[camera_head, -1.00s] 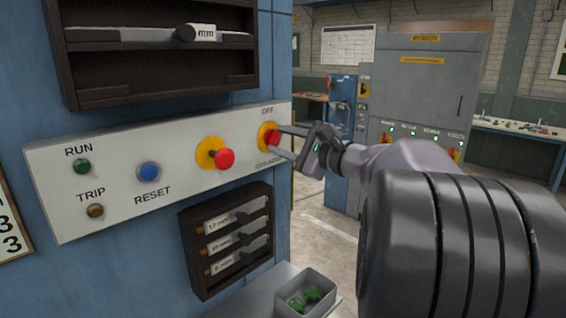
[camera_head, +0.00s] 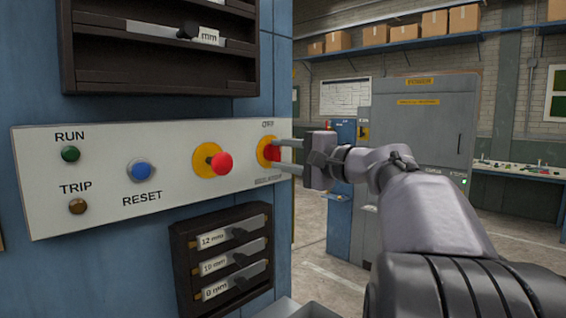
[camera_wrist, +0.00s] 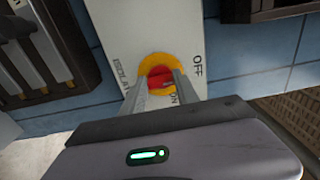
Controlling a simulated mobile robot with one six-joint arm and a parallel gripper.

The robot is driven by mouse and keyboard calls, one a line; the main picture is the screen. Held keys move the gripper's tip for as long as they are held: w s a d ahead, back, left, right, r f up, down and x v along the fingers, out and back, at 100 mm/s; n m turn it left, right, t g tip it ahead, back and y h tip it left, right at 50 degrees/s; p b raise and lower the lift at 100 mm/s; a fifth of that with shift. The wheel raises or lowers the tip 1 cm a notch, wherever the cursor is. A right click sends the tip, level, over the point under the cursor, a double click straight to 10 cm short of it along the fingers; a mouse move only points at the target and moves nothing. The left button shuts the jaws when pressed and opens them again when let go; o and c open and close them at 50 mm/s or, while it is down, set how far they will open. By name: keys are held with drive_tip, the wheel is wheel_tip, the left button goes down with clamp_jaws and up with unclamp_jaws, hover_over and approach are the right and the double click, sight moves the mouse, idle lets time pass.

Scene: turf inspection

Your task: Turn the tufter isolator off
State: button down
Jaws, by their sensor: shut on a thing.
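The isolator is a red knob (camera_head: 273,152) on a yellow disc at the right end of the white control panel (camera_head: 110,205). OFF is printed above it in the head view. In the wrist view, the red knob (camera_wrist: 160,78) sits between my two fingertips, with OFF to its right and ON just below. My gripper (camera_head: 279,155) reaches in from the right and is shut on the knob. The fingers partly cover the knob, and I cannot tell its exact angle.
A red mushroom button (camera_head: 221,163) on yellow stands left of the isolator. A blue reset button (camera_head: 140,171) and green run lamp (camera_head: 70,154) are further left. A dark rack (camera_head: 222,258) of labelled gauges hangs below the panel. A grey cabinet (camera_head: 420,150) stands behind my arm.

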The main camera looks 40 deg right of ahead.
idle(0.4)
drive_tip(key=c, duration=0.9)
unclamp_jaws()
drive_tip(key=s, duration=0.5)
drive_tip(key=s+d+p, duration=0.1)
drive_tip(key=s, duration=1.1)
drive_tip(key=shift+s+d, duration=0.2)
